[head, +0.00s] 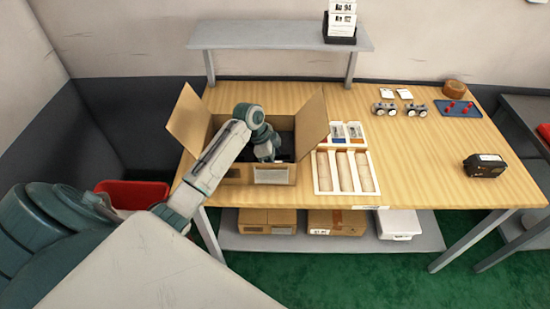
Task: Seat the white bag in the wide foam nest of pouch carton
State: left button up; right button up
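The open pouch carton (233,173) stands on the wooden table at centre-left, its brown side flaps spread wide and a pale label on its front. My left arm reaches over its left side, and my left gripper (268,152) is down inside it. The fingertips are small and dark against the carton's dark interior, so I cannot tell whether they are open or shut, or hold anything. No white bag can be made out with certainty; the foam nest is also hidden or too dark to tell. My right gripper is not in view.
A white tray (316,172) right of the carton holds beige rolls and small white packets (337,131). A raised shelf (280,36) spans the back. A dark box (485,165) and blue tray (458,108) lie farther right. A red bin (135,193) stands left; the table's front right is clear.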

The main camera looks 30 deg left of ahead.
pick_arm(q)
jog(key=b+v, duration=0.2)
jog(key=v, duration=0.9)
jog(key=shift+b, duration=0.35)
